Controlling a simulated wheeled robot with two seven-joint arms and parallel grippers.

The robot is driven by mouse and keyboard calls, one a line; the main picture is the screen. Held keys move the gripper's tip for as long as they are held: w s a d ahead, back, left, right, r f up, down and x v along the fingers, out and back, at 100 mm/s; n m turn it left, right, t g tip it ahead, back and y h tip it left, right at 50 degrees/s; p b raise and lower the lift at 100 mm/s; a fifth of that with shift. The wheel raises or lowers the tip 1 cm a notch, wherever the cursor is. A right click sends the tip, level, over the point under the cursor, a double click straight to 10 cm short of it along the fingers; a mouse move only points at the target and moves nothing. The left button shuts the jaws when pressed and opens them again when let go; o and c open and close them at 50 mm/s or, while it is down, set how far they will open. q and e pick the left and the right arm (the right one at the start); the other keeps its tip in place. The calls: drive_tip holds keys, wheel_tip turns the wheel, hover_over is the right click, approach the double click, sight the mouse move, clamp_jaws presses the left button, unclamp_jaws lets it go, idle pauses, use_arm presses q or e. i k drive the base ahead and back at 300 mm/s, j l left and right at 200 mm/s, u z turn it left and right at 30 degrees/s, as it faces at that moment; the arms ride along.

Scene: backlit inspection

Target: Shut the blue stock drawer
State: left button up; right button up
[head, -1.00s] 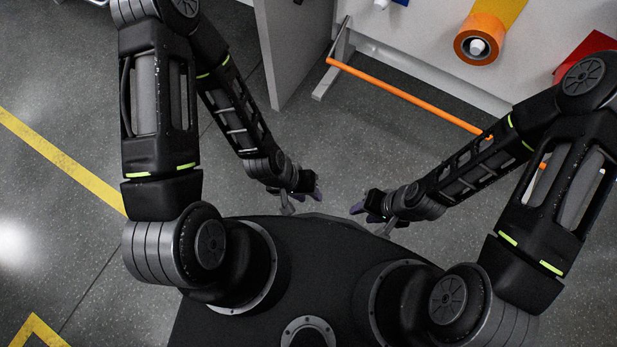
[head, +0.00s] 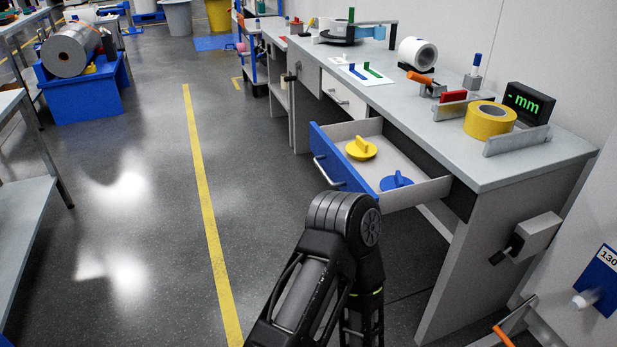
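The blue stock drawer (head: 335,164) stands pulled out from under the grey workbench on the right of the head view. Its blue front has a grey bar handle (head: 327,172) and faces left, toward the aisle. Inside lie a yellow round part with a raised grip (head: 361,148) and a blue one like it (head: 396,181). One of my arms rises at the bottom middle, its elbow in front of the drawer's near lower corner in the picture. I cannot tell whether it touches. Neither gripper is in view.
The workbench top (head: 480,153) carries a yellow tape roll (head: 489,120), a display (head: 528,104) and a white roll (head: 417,53). A white-fronted drawer (head: 344,95) beyond is shut. A grey box with a black knob (head: 527,238) juts from the bench end. The aisle floor (head: 140,210) is clear.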

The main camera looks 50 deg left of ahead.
sight(329, 143)
drive_tip(key=u, duration=1.4)
